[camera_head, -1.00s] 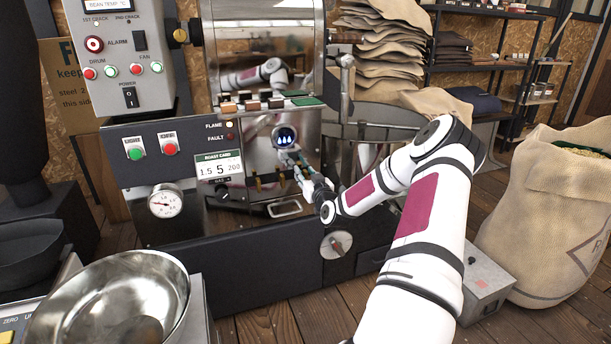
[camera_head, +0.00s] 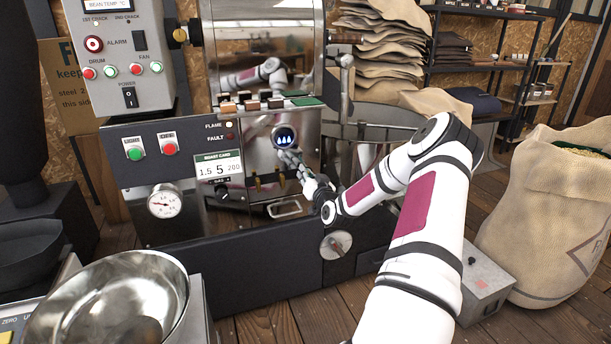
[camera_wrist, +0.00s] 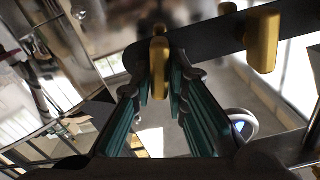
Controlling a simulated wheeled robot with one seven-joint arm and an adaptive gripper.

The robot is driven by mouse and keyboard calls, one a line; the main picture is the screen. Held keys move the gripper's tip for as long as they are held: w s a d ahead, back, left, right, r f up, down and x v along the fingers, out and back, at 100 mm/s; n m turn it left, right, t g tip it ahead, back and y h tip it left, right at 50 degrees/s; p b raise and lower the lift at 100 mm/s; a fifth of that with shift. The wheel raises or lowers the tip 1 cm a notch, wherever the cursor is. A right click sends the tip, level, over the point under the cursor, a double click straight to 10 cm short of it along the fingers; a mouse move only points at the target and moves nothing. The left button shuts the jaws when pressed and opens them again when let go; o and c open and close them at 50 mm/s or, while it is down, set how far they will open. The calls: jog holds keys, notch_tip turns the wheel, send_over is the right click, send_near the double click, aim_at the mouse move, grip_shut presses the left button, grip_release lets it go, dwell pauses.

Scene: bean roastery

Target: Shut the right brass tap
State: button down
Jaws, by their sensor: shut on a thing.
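Two brass taps show on the roaster's front panel. The right brass tap (camera_wrist: 159,68) is between the teal-padded fingers of my gripper (camera_wrist: 163,85). The fingers close in on its handle from both sides. In the head view my gripper (camera_head: 292,163) is at the panel just below the round lit window, and its fingers and wrist partly hide the right tap.
The round lit window (camera_head: 285,137) is just above my fingers. A dark bar (camera_wrist: 205,42) runs behind the taps in the wrist view. A rectangular metal tray (camera_head: 284,208) sits below. A steel bowl (camera_head: 108,305) stands at the front left, a burlap sack (camera_head: 545,225) at the right.

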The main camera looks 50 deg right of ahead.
jog(key=m, duration=0.3)
jog(key=shift+s+d+f+m, duration=0.1)
jog(key=shift+d+m, duration=0.1)
jog(key=shift+m, duration=0.2)
jog(key=m, duration=0.3)
jog(key=shift+s+d+f+m, duration=0.1)
jog(key=shift+s+f+m, duration=0.05)
jog(key=shift+m, duration=0.15)
jog(key=shift+d+f+m, duration=0.1)
jog(key=shift+f+m, duration=0.1)
jog(key=shift+m, duration=1.5)
jog(key=shift+f+m, duration=0.15)
jog(key=shift+m, duration=1.85)
jog(key=c, duration=1.6)
grip_release()
jog(key=shift+c, duration=0.2)
